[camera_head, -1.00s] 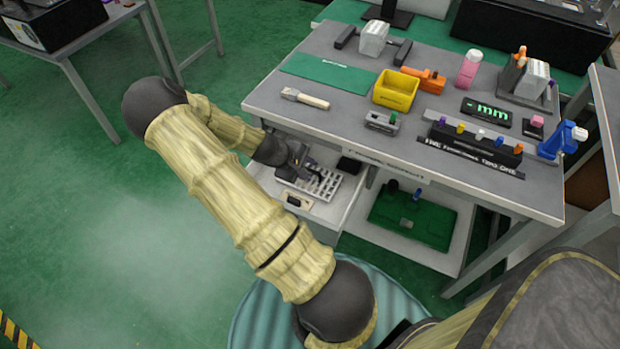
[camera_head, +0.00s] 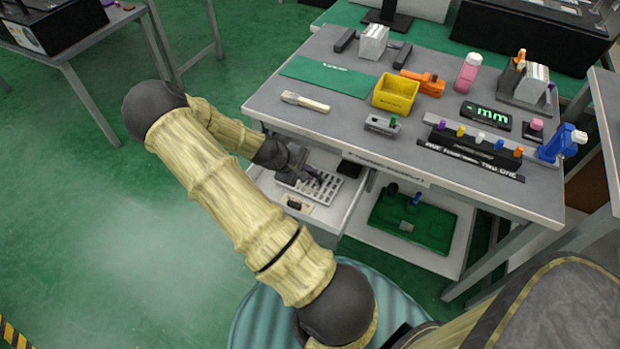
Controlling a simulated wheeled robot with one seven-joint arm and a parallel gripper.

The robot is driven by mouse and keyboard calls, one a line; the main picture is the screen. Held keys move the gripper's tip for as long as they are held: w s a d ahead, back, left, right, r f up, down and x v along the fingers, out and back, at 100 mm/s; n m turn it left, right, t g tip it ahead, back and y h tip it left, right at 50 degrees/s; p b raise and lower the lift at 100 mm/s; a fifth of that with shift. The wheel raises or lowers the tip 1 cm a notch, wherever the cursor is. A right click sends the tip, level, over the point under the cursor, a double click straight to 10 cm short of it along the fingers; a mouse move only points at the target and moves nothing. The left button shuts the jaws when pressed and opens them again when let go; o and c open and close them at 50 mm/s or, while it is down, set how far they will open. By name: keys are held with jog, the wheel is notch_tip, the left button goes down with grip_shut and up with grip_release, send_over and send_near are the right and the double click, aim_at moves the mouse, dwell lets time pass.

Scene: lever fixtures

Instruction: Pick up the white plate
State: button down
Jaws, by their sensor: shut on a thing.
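The white plate (camera_head: 327,190), with rows of dark slots, is in the open drawer under the front left of the workbench. My gripper (camera_head: 317,179) reaches down into the drawer from the left and is shut on the plate. The fingertips are small and dark here, so the exact grip point is hard to see. The gripper and wrist cover the plate's left and upper part. I cannot tell whether the plate is lifted off the drawer floor.
The drawer (camera_head: 345,212) also holds a small block with a black top (camera_head: 296,206) and a black item (camera_head: 349,167). The bench top (camera_head: 330,125) overhangs it. A green board (camera_head: 412,222) lies on the lower shelf to the right. Open floor lies to the left.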

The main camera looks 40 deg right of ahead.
notch_tip(320, 180, up, 10)
jog(key=p, duration=0.2)
dwell(0.3)
dwell(0.4)
